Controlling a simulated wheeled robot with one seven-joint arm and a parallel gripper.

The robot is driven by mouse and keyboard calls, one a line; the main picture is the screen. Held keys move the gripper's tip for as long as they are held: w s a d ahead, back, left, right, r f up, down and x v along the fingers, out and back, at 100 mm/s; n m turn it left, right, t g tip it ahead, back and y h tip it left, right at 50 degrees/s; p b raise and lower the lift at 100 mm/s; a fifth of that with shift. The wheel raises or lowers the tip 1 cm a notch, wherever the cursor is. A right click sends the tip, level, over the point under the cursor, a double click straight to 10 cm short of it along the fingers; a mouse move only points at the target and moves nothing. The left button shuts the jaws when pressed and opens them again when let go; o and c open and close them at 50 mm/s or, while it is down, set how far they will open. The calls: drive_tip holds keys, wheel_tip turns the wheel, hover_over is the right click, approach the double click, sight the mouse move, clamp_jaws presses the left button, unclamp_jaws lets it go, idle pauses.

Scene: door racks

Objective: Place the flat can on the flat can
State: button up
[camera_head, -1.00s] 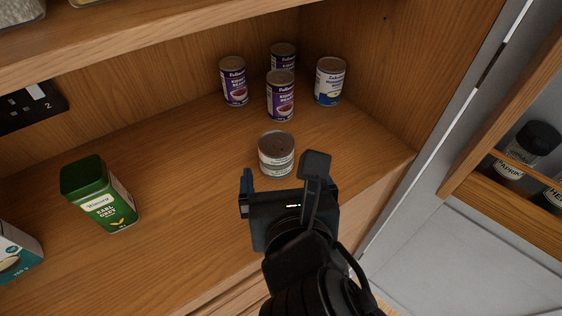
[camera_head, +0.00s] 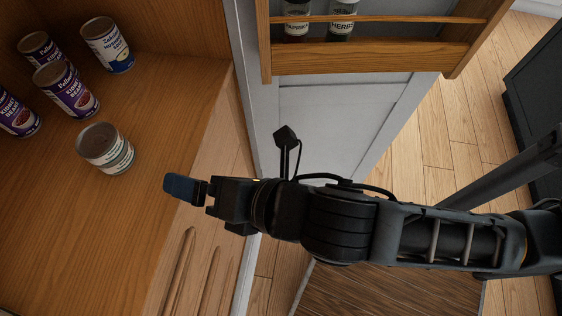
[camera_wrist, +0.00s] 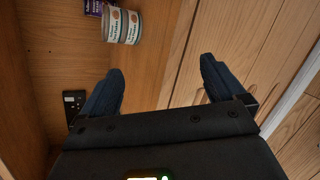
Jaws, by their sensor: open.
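Two flat cans stand stacked near the front edge of the shelf. The upper flat can (camera_head: 98,139) rests on the lower flat can (camera_head: 118,161); the stack looks roughly aligned. In the wrist view, turned sideways, the upper can (camera_wrist: 113,24) and lower can (camera_wrist: 132,27) touch end to end at the top. My gripper (camera_head: 184,187) is open and empty, to the right of the stack and apart from it, by the shelf's front edge. In the wrist view, its blue-black fingers (camera_wrist: 162,70) are spread with nothing between them.
Kidney bean cans (camera_head: 66,90) and a white-and-blue can (camera_head: 107,45) stand behind the stack on the wooden shelf (camera_head: 80,225). A door rack (camera_head: 370,57) with spice jars (camera_head: 342,18) hangs at the top. Drawer fronts (camera_head: 200,245) lie below the shelf edge.

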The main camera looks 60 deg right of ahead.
drive_tip(key=s+d+r+m+t, duration=0.1)
drive_tip(key=s+d+m, duration=0.3)
drive_tip(key=s+m, duration=0.5)
drive_tip(key=s+d+r+m, duration=0.2)
drive_tip(key=s+d+m, duration=0.2)
drive_tip(key=s+m, duration=0.5)
drive_tip(key=m, duration=0.6)
drive_tip(key=shift+s+r+t, duration=0.15)
drive_tip(key=shift+s+t, duration=0.2)
drive_tip(key=shift+t, duration=0.05)
